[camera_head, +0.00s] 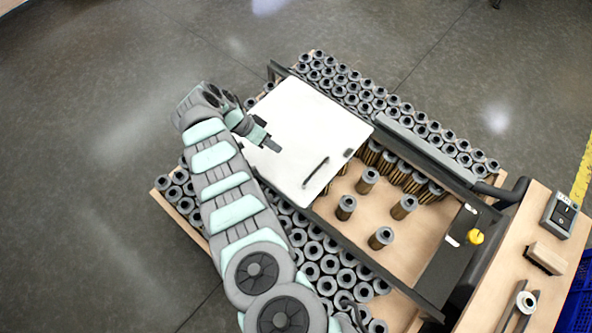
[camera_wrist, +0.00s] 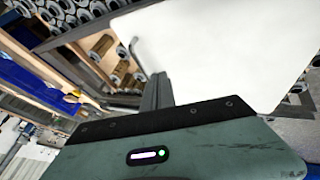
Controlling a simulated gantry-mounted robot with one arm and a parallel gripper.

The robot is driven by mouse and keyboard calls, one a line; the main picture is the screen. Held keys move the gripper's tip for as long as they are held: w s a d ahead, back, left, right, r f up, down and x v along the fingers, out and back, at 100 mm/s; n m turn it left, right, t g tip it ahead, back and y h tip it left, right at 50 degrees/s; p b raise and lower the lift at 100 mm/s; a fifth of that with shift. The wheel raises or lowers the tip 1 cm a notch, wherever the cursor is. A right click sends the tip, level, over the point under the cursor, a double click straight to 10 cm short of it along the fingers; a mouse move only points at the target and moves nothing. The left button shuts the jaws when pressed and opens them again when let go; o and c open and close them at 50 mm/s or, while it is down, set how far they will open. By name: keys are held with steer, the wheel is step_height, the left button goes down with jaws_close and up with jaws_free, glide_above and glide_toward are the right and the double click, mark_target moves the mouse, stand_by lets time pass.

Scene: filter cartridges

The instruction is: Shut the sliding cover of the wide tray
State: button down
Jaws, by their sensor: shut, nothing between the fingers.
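The wide tray (camera_head: 399,242) is a wooden-floored tray with dark rails, set among rows of filter cartridges. Its white sliding cover (camera_head: 290,128) lies over the left part of the tray, and the right part is open. A dark bar handle (camera_head: 316,171) stands on the cover near its right edge. The cover fills much of the wrist view (camera_wrist: 225,50), with the handle at its left edge (camera_wrist: 137,58). My gripper (camera_head: 272,145) is shut and empty, over the middle of the cover, left of the handle. I cannot tell whether it touches the cover.
Several cartridges (camera_head: 367,180) stand in the open part of the tray. More cartridges (camera_head: 310,248) are packed along both sides. A wooden side table (camera_head: 503,266) holds a switch box (camera_head: 560,213). A blue crate (camera_head: 580,305) is at the right edge.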

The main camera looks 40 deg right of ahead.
steer(key=b, duration=0.2)
glide_toward(302, 177)
steer(key=d, duration=0.3)
steer(key=shift+w+d+f, duration=0.1)
steer(key=shift+d+f, duration=0.05)
steer(key=shift+f, duration=0.05)
steer(key=shift+s+d+f, duration=0.15)
steer(key=shift+s, duration=0.15)
steer(key=shift+s+p, duration=0.95)
steer(key=shift+p, duration=0.3)
steer(key=shift+s+d+f+p, duration=0.1)
steer(key=shift+s+f+p, duration=0.1)
steer(key=shift+s, duration=0.2)
steer(key=shift+s+d+f+p, duration=0.1)
steer(key=shift+s+f+p, duration=0.05)
steer(key=shift+s, duration=0.25)
